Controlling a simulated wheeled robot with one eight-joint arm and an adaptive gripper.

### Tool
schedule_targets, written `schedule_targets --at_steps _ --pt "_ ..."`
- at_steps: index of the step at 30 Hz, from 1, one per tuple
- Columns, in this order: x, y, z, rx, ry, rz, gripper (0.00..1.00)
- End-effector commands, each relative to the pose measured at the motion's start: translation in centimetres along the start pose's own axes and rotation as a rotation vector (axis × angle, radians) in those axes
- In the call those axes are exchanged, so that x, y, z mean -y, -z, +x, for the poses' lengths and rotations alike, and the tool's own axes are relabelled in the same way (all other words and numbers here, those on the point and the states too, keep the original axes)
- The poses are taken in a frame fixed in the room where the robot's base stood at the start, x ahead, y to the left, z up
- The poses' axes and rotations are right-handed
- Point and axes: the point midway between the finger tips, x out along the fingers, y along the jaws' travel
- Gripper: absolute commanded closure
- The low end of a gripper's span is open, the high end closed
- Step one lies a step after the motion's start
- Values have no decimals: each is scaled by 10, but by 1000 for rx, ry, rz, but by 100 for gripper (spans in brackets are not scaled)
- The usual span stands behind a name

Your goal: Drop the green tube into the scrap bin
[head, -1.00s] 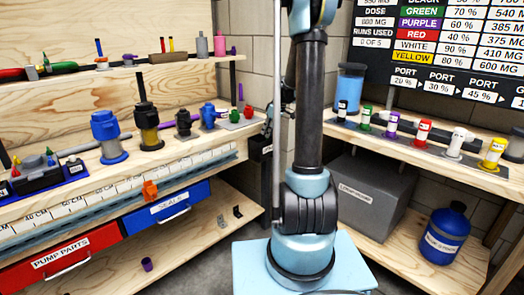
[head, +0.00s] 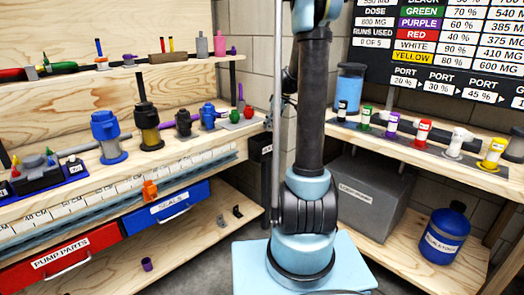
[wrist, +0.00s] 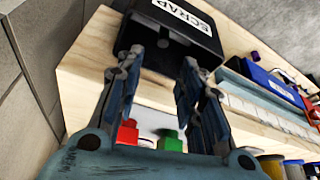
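The black scrap bin (wrist: 180,27), with a white SCRAP label, is at the top of the wrist view. In the head view the bin (head: 257,165) stands in the corner beyond the left bench's end. My gripper (wrist: 160,65) is open, its fingers apart with nothing visible between the tips, which overlap the bin's near side in the picture. A green piece (wrist: 171,141) and a red piece stand on a light plate below the fingers. The small green piece also shows in the head view (head: 234,115). I cannot tell whether it is the green tube. The bin's inside is hidden.
A red piece (wrist: 128,132) stands beside the green one. The left bench carries a blue pump housing (head: 108,136) and other fittings. The right shelf holds several colour-labelled bottles, one a green-labelled bottle (head: 365,119). A blue jug (head: 445,230) is below.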

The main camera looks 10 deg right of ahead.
Motion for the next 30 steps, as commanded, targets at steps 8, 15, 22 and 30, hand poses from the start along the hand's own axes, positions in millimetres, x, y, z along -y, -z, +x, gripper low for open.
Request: schedule_targets --at_steps 8,15,22,30 --pt "0 -1 -51 0 0 2 65" --pt "0 0 -71 0 1 2 65" --pt "0 0 -73 0 1 1 65" --pt "23 -8 -81 15 -4 40 65"
